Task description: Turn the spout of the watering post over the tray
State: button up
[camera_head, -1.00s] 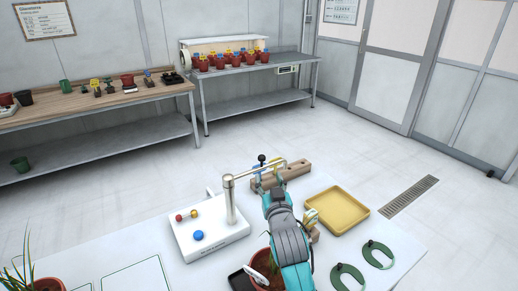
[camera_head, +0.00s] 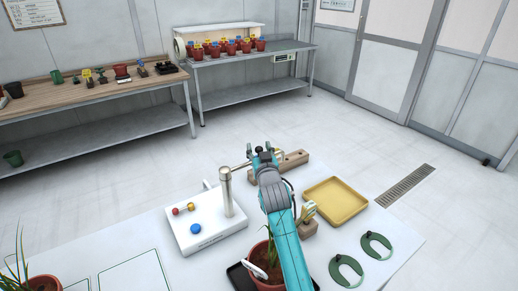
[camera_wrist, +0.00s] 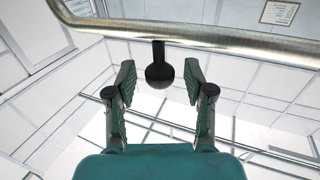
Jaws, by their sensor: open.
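The watering post (camera_head: 227,193) is a metal column on a white base. Its spout (camera_head: 238,167) runs right from the column top, towards the wooden rack and behind-left of the tray. The yellow tray (camera_head: 336,201) lies to the right, not under the visible spout. My gripper (camera_head: 265,152) is at the spout, covering part of it in the head view. In the wrist view my gripper (camera_wrist: 159,80) is open, with the spout's black ball knob (camera_wrist: 160,73) between its fingertips and a gap on each side. The spout pipe (camera_wrist: 200,38) crosses above the fingers in that picture.
A wooden rack (camera_head: 292,161) stands behind my gripper. A potted plant (camera_head: 262,262) is beside my arm. The white base carries red, yellow and blue knobs (camera_head: 195,229). Benches with pots (camera_head: 232,46) stand far back.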

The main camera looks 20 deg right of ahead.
jog(key=shift+w, duration=0.2)
grip_shut()
